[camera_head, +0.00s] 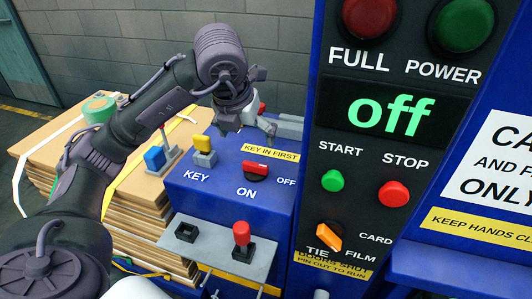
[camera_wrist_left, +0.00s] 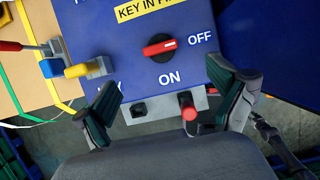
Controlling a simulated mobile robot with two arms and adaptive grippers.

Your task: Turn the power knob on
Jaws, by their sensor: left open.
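The power knob, a red handle on a black round base (camera_head: 257,168), sits on the blue control box between the ON and OFF labels. In the left wrist view the knob (camera_wrist_left: 160,47) lies nearly level, with its right end toward OFF. The display (camera_head: 393,115) reads "off" in green. My left gripper (camera_head: 247,118) hangs above the back of the box, apart from the knob. In the left wrist view its fingers (camera_wrist_left: 178,90) are spread wide and empty, with the knob ahead between and beyond them. My right gripper is not in view.
A yellow key (camera_head: 202,143) sits in the lock labelled KEY, left of the knob. A red-topped plunger (camera_head: 241,233) and an empty black socket are on the grey front ledge (camera_head: 213,245). The tall panel (camera_head: 345,160) rises close on the right. Stacked cardboard (camera_head: 130,215) stands left.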

